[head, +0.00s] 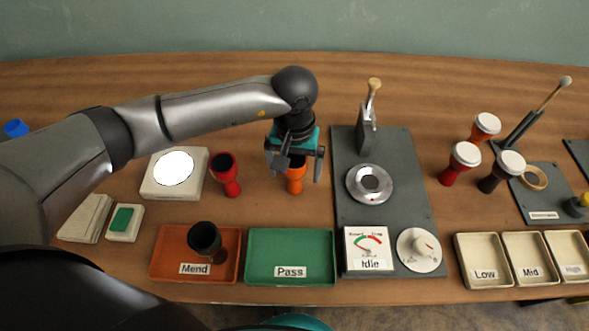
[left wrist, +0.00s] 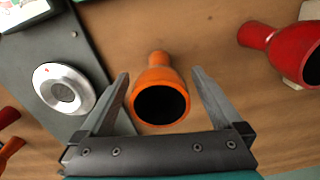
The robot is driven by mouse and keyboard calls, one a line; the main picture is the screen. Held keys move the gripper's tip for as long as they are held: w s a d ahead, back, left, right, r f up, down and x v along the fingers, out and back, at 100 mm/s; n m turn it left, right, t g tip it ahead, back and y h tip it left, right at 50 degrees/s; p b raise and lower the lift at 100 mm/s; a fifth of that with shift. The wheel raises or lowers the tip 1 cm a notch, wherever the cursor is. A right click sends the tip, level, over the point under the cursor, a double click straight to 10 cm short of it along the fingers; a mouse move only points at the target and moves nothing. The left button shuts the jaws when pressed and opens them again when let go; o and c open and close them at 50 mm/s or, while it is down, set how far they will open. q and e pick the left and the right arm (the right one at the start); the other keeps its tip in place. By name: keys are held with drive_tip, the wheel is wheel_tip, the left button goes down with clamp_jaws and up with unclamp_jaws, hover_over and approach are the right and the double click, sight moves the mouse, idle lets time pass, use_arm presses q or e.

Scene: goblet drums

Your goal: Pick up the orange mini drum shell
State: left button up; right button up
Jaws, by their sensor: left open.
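The orange mini drum shell (head: 296,176) stands on the wooden table in the head view, between the red shell and the grey machine plate. In the left wrist view the orange shell (left wrist: 160,98) shows its dark open mouth toward the camera. My left gripper (head: 295,172) is above and around it, pointing down. In the left wrist view the open fingers of the left gripper (left wrist: 162,88) lie on either side of the shell, with a gap on each side. My right gripper is not in view.
A red shell (head: 226,174) stands close to the left. The grey machine plate (head: 400,206) is close on the right. The Mend tray (head: 165,262), holding a dark shell (head: 205,238), and the empty Pass tray (head: 290,250) lie in front. Several white-topped drums stand at right.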

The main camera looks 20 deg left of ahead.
use_arm(q)
drive_tip(key=shift+c, duration=0.2)
drive_tip(key=c, duration=1.4)
drive_tip(key=shift+r, duration=0.1)
